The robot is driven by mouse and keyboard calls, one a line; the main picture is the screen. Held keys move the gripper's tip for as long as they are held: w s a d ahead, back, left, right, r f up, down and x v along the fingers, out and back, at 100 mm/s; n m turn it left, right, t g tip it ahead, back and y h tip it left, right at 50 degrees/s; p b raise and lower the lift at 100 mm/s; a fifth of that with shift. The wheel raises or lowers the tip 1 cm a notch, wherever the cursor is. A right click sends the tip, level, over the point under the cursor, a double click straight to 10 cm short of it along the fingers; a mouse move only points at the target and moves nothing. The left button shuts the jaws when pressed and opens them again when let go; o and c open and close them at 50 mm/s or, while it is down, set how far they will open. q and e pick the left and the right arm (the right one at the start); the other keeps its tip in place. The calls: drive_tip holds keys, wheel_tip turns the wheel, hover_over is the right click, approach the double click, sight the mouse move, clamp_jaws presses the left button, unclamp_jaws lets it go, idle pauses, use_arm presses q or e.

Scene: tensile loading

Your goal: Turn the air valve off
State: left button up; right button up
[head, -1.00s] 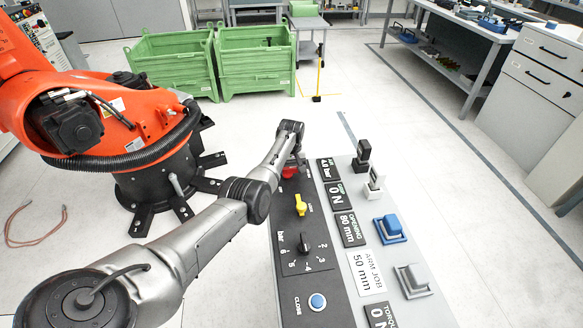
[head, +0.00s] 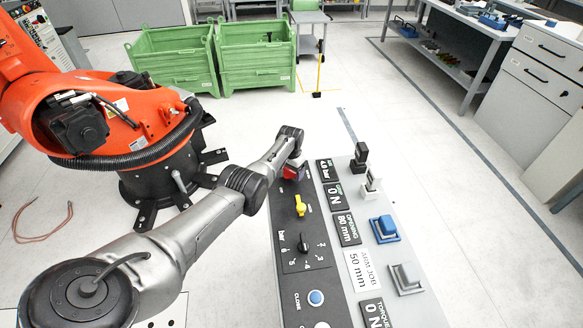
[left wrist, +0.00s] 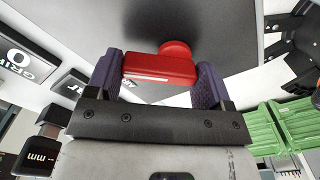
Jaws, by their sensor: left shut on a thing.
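The air valve's red handle (head: 290,173) is at the far end of the dark control panel (head: 288,265). My left gripper (head: 295,169) is over it, and my wrist hides part of it. In the left wrist view, the red handle (left wrist: 160,70) is a bar with a round red part behind it. It lies between the two purple fingers of my left gripper (left wrist: 158,76), which is shut on it. Any marks around the valve are hidden. My right gripper is in neither view.
A yellow knob (head: 300,205), a black pressure dial (head: 303,243) and a blue button (head: 316,298) follow nearer on the panel. Display plates and several blocks, one blue (head: 385,228), stand to its right. An orange robot (head: 110,120) and green bins (head: 255,60) are beyond.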

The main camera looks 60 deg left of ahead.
sight(288, 177)
use_arm(q)
drive_tip(key=m, duration=0.1)
drive_tip(key=m+p, duration=0.1)
drive_tip(key=m, duration=0.2)
drive_tip(key=shift+s+r+m, duration=0.1)
drive_tip(key=shift+s+m, duration=0.2)
drive_tip(key=shift+s+m+p, duration=0.15)
drive_tip(key=shift+m+p, duration=0.1)
drive_tip(key=shift+m, duration=0.9)
drive_tip(key=shift+s+m+p, duration=0.1)
drive_tip(key=shift+m+p, duration=0.15)
drive_tip(key=shift+m, duration=0.9)
drive_tip(key=o, duration=0.9)
drive_tip(key=shift+r+p, duration=0.4)
drive_tip(key=shift+r, duration=0.05)
wheel_tip(288, 177, up, 13)
drive_tip(key=p, duration=0.6)
drive_tip(key=shift+f, duration=0.15)
